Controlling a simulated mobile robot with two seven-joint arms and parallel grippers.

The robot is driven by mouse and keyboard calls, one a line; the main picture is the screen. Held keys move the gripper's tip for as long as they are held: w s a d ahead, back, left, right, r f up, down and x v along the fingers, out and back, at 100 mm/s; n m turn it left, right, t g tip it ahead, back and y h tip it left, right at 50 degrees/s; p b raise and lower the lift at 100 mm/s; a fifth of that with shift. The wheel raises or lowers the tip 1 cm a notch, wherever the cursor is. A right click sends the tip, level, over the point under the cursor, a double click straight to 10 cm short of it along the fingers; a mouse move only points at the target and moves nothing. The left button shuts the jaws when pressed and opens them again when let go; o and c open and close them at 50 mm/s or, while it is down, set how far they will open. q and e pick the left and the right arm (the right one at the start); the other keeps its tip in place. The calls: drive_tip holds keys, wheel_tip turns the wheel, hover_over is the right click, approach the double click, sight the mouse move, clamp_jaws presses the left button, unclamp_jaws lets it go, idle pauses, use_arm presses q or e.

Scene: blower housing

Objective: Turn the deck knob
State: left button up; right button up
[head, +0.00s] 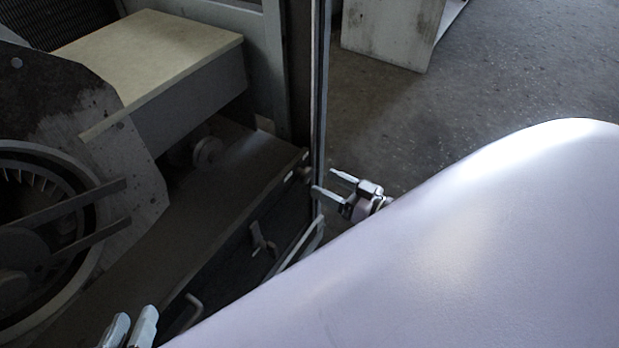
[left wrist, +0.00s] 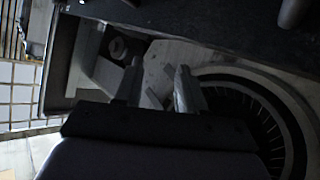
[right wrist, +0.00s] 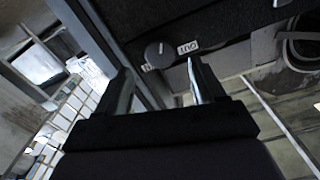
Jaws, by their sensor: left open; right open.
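A pale round knob-like part (head: 207,150) sits on the flat deck (head: 190,205), in shade beside the box-shaped block. A round part (left wrist: 118,47) in the left wrist view may be the same one. In the right wrist view, a dark round knob (right wrist: 160,55) with small white labels sits on a dark panel, just beyond the fingertips. I cannot tell which is the deck knob. My right gripper (head: 325,182) is open beside the post at the deck's right end, touching nothing that I can see. My left gripper (head: 134,315) is open and empty at the bottom edge.
A blower wheel in a round housing (head: 90,165) fills the left. A block with a pale top (head: 155,55) stands behind the deck. A thin upright post (head: 320,95) and bent handles (head: 262,240) on the front panel are close. Open floor (head: 500,90) lies to the right.

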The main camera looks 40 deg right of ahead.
sight(309, 177)
drive_tip(key=shift+b+x, duration=0.7)
drive_tip(key=shift+x, duration=1.85)
drive_tip(key=c, duration=1.1)
